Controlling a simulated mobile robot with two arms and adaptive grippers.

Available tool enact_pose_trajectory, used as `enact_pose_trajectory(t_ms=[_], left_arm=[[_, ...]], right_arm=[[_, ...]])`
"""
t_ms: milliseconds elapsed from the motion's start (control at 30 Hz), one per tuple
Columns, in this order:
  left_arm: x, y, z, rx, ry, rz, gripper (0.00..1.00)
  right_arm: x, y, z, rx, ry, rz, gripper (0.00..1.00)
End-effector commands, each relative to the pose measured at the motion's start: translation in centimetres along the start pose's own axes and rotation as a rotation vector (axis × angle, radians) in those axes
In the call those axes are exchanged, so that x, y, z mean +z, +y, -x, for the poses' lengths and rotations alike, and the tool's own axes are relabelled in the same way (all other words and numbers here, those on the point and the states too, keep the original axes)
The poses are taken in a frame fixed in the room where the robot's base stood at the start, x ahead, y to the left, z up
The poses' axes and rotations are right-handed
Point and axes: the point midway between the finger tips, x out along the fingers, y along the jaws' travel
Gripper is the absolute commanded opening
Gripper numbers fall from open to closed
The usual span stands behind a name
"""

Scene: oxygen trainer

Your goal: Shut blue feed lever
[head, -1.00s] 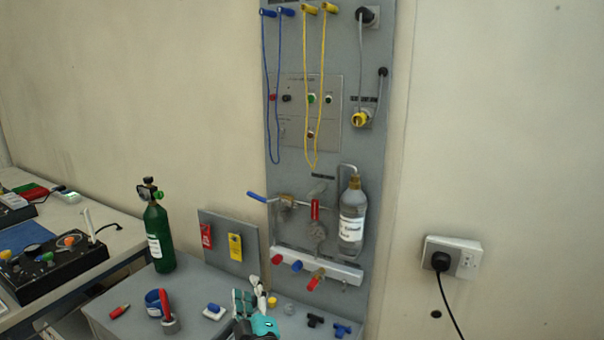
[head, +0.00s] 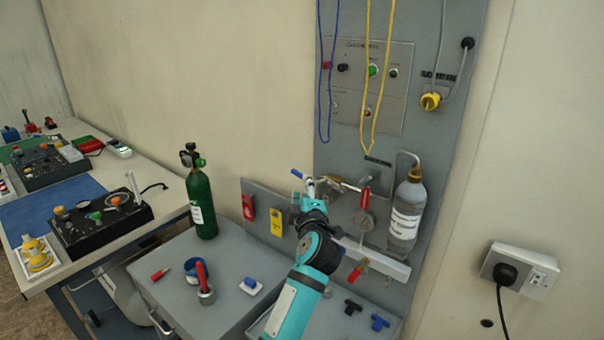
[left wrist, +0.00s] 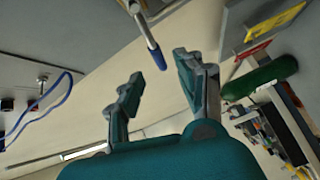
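The blue feed lever (head: 297,174) sticks out to the left from the pipework on the grey wall panel, its blue end slightly raised. In the left wrist view the lever (left wrist: 157,57) is a metal rod with a blue tip, pointing in between my fingers. My left gripper (head: 309,192) is at the lever, just below and right of its blue end in the head view. In the left wrist view this gripper (left wrist: 158,72) is open, with gaps between the fingers and the lever tip. My right gripper is not in view.
The red lever (head: 365,197) and a clear bottle (head: 406,215) are right of my gripper on the panel. Yellow (head: 276,222) and red (head: 248,207) tags hang to its left. A green cylinder (head: 202,203) stands on the grey cabinet. Blue and yellow cords hang above.

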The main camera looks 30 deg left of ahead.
Motion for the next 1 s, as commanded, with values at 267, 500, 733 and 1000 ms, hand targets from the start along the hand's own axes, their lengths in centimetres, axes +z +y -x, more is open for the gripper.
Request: enact_pose_trajectory(t_ms=[267, 500, 733, 1000], left_arm=[[0.0, 0.1, -5.3, 0.000, 0.000, 0.000, 0.37], [0.0, 0.0, -7.2, 0.000, -0.001, 0.000, 0.37], [0.0, 0.0, -7.3, 0.001, -0.001, 0.000, 0.37], [0.0, 0.0, -7.2, 0.001, -0.001, 0.000, 0.10]], right_arm=[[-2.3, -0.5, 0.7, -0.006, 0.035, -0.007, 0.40], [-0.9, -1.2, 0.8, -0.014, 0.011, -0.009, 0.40], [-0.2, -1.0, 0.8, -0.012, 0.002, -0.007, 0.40], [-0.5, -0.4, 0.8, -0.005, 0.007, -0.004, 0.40]])
